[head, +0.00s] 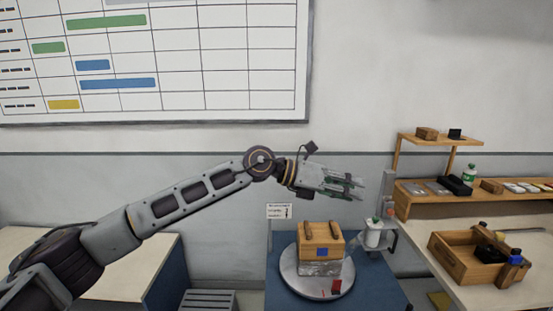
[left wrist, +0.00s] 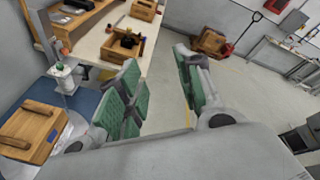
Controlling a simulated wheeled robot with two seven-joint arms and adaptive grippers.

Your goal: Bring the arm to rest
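My left arm reaches across the head view from the left, stretched out almost straight. Its gripper (head: 352,186) is in the air above and to the right of a wooden box, touching nothing. In the left wrist view its green-padded fingers (left wrist: 168,92) stand apart with nothing between them, so it is open. The wooden box (head: 320,243), with two handles on top and a blue square on its front, sits on a round grey turntable (head: 297,284). It also shows in the left wrist view (left wrist: 30,130). My right gripper is in neither view.
A blue stand (head: 385,284) carries the turntable. A white dispenser (head: 372,233) stands behind it. At the right, a workbench (head: 470,290) holds an open wooden crate (head: 449,262) and shelves of small items. A pale table (head: 130,280) is at the left. A whiteboard (head: 225,70) hangs behind.

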